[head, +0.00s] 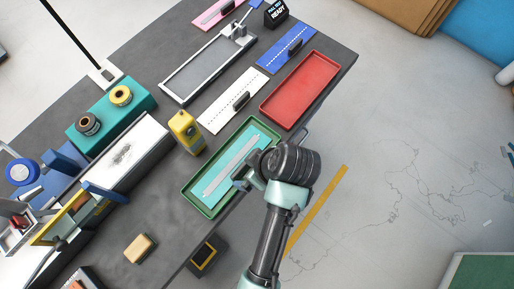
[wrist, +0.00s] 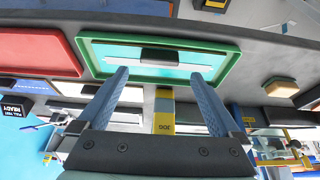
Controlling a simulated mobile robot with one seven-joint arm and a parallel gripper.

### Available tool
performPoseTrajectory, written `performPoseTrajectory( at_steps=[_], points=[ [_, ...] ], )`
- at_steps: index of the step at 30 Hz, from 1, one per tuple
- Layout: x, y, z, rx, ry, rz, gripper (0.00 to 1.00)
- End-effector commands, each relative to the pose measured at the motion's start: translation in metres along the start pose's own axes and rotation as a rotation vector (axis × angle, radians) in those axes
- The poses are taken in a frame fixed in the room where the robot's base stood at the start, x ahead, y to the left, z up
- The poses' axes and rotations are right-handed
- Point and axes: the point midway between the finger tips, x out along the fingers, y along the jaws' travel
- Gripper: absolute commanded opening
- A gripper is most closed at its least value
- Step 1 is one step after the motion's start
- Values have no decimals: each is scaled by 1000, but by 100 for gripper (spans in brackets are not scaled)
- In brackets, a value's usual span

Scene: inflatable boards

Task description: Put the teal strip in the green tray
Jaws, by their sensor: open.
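The teal strip (head: 228,167) lies flat inside the green tray (head: 196,204), with a pale grey band along its length. It also shows in the wrist view (wrist: 115,54), with a dark handle at its middle, inside the green rim (wrist: 229,66). My gripper (head: 243,180) is over the right long side of the tray in the head view. In the wrist view my gripper (wrist: 160,73) is open, its two blue-grey fingers spread either side of the handle with nothing between them. My wrist covers part of the tray's right side in the head view.
A red tray (head: 300,90), a white strip (head: 225,108) and a blue strip (head: 278,55) lie beyond the green tray. A yellow device (head: 187,132) stands close to its left. A tan block (head: 140,248) lies nearer. The table edge is just right of the tray.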

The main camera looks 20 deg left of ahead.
Motion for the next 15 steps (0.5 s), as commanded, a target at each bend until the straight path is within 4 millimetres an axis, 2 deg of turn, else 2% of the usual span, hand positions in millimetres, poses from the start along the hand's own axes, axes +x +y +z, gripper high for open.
performPoseTrajectory(
  at_steps=[3,6,13,15],
  points=[
    [-24,2,0,1,1,6,100],
    [-36,1,0,1,1,3,100],
    [-48,1,0,1,1,2,100],
    [-51,7,-4,9,9,27,100]
  ],
)
